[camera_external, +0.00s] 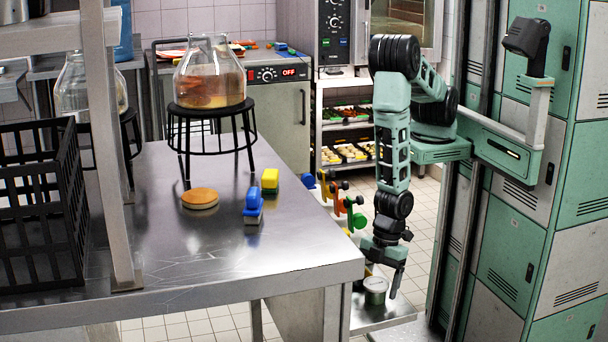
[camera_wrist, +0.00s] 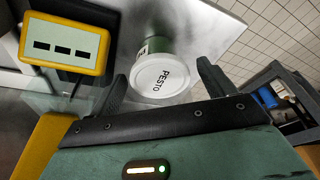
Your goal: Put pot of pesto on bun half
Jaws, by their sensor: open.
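The pot of pesto (camera_external: 375,291) is a small green pot with a white lid, standing on a low steel surface to the right of the main table. My gripper (camera_external: 383,270) is open, pointing down just above the pot; the wrist view shows the fingers (camera_wrist: 161,82) apart on either side of the lid. I cannot tell whether they touch it. The bun half (camera_external: 200,197) lies flat, brown side up, on the main steel table.
A yellow-framed display (camera_wrist: 66,45) with dashes stands close to my left finger in the wrist view. The table (camera_external: 150,262) also holds a glass jar (camera_external: 210,75) on a black stand, a blue block (camera_external: 252,205), a yellow block (camera_external: 270,179) and a black crate (camera_external: 40,215). Its front middle is bare.

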